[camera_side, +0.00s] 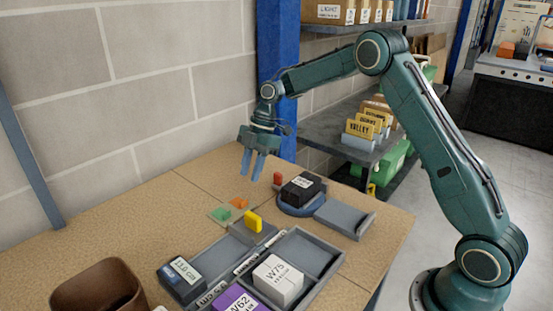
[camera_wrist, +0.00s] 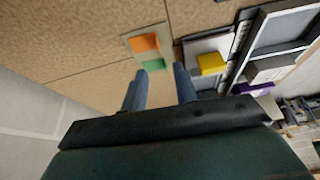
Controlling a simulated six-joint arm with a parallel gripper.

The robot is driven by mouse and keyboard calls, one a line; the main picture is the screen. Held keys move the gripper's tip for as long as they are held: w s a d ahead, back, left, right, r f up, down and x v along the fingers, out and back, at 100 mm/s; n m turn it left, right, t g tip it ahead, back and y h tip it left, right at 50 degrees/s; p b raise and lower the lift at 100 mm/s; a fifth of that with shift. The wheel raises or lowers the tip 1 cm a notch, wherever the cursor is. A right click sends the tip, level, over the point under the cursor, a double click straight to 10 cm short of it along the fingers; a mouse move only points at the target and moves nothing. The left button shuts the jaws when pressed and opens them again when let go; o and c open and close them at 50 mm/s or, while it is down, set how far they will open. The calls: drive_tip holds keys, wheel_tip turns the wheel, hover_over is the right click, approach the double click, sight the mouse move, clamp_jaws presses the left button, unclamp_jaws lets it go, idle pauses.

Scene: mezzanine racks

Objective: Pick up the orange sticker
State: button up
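The orange sticker (camera_side: 240,203) is a small orange piece on a pale card on the tan table, beside a green piece (camera_side: 222,214). In the wrist view the orange sticker (camera_wrist: 144,43) lies beyond my fingertips, with the green piece (camera_wrist: 153,64) nearer to them. My gripper (camera_side: 251,177) hangs above the table on the wall side, pointing down, and is apart from the card. It is open, with nothing between its two fingers; the gap also shows in the wrist view (camera_wrist: 160,70).
A yellow block (camera_side: 253,221) stands on a grey tray right beside the card. A red piece (camera_side: 277,178) and a black box (camera_side: 301,188) on a round base stand at the back. Trays with labelled boxes and a brown bowl (camera_side: 98,288) fill the front.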

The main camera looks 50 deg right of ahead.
sight(240, 209)
drive_tip(key=shift+x, duration=1.65)
drive_tip(key=shift+f, duration=0.1)
drive_tip(key=shift+x, duration=2.5)
drive_tip(key=shift+w+a, duration=0.1)
drive_tip(key=shift+c, duration=0.2)
clamp_jaws()
